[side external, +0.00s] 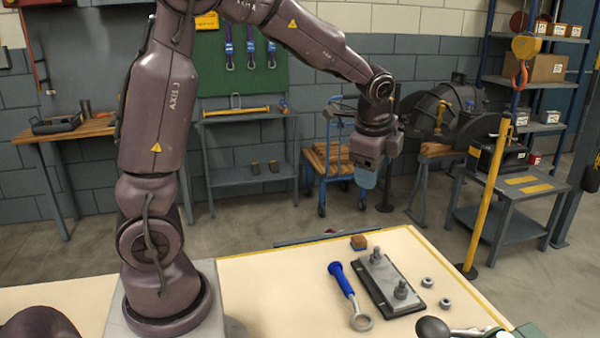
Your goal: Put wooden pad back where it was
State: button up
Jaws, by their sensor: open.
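A small brown wooden pad (359,242) sits on the cream tabletop (270,285) near its far edge, just behind a dark rectangular plate (374,298). It stands apart from the plate. My gripper (365,184) hangs high above the table, above and slightly right of the pad in the picture, pointing down. It is open with nothing seen in it; its fingers are small and hard to make out. The plate carries a grey metal bar with two upright studs (377,257).
A blue-handled ring wrench (343,285) lies left of the plate. Two loose nuts (427,282) lie on its right. A dark rounded knob (432,328) and a green part stand at the front right. The tabletop left of the wrench is clear. A yellow post (487,195) stands beyond the table.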

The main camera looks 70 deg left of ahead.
jog(key=s+d+r+n+t+h, duration=0.1)
jog(key=s+d+r+n, duration=0.2)
jog(key=s, duration=0.6)
jog(key=s+d+r+n+t+h, duration=0.2)
jog(key=s+d+r+n, duration=0.1)
jog(key=s+d+n, duration=0.4)
jog(key=shift+s+d+r, duration=0.2)
jog(key=shift+s+d, duration=0.55)
jog(key=shift+s, duration=0.5)
